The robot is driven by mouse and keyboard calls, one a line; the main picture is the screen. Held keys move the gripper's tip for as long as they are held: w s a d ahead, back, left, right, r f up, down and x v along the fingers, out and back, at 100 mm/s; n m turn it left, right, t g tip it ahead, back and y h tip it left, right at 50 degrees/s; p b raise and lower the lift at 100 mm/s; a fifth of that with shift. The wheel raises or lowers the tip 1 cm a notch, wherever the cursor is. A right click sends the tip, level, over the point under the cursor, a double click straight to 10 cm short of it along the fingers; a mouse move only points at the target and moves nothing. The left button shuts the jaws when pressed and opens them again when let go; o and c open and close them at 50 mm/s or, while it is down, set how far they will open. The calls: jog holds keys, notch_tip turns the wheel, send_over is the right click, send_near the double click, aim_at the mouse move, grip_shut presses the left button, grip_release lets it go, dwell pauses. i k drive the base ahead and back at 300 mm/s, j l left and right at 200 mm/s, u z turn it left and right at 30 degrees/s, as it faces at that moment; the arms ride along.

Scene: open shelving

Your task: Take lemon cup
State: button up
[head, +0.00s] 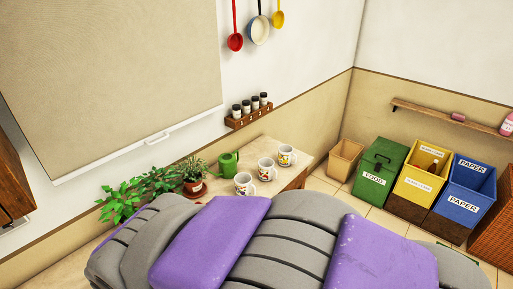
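Three white mugs stand in a slanting row on the counter (310,146). The near mug (243,185) is on the left, the middle mug (266,170) is behind it to the right, and the far mug (286,156) is nearest the counter's end. Each has a small coloured print. The prints are too small to tell which one is the lemon cup. My grey and purple arm or body covers the lower part of the view and hides the near part of the counter. My gripper does not show.
A green watering can (228,165), a potted plant (194,184) and a leafy plant (128,199) stand left of the mugs. A spice rack (249,115) hangs above. Green (379,165), yellow (418,187) and blue (466,195) bins stand on the floor at right.

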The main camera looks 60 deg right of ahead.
aim_at(288, 157)
jog(key=z, duration=2.3)
jog(key=i+l, duration=0.1)
jog(key=i, duration=0.3)
jog(key=i+l, duration=0.15)
jog(key=i, duration=0.25)
jog(key=i+l, duration=0.1)
jog(key=i, duration=0.25)
